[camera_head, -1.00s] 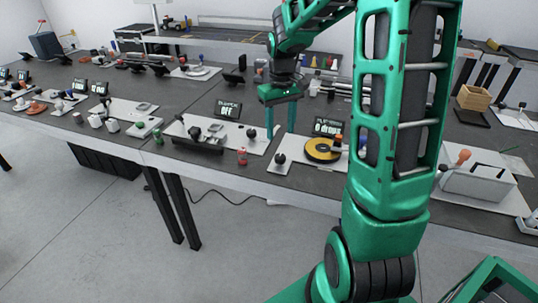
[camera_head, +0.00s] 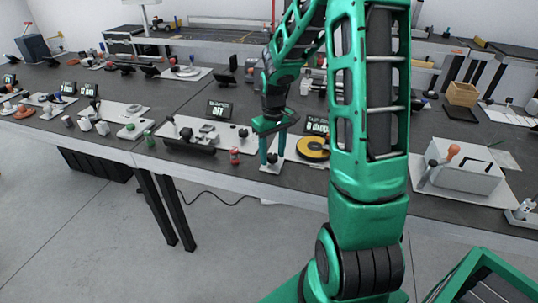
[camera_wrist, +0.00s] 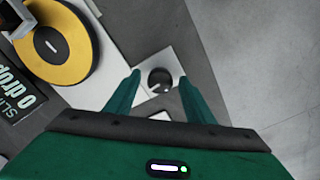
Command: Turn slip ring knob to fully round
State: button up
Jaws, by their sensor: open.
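A dark round knob (camera_wrist: 160,80) with a small light mark on it stands on a white plate (camera_wrist: 155,52). In the head view the knob (camera_head: 272,158) is near the table's front edge. A yellow and black disc (camera_wrist: 78,62) lies beside it, with a short light bar at its centre; the head view shows this disc (camera_head: 313,143) right of the knob. A display (camera_wrist: 15,103) reading "drop" stands by the disc. My gripper (camera_wrist: 159,77) is open, with one green finger on either side of the knob. I cannot tell whether the fingers touch it.
A grey box (camera_head: 465,165) on a white plate stands at the right. The table's front edge is close to the knob.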

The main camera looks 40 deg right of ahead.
aim_at(272, 155)
jog(key=shift+f, duration=0.1)
jog(key=shift+c, duration=0.7)
jog(key=c, duration=0.9)
jog(key=shift+m, duration=0.8)
jog(key=o, duration=1)
jog(key=shift+o, duration=0.2)
notch_tip(272, 155, up, 11)
jog(key=shift+f, duration=0.15)
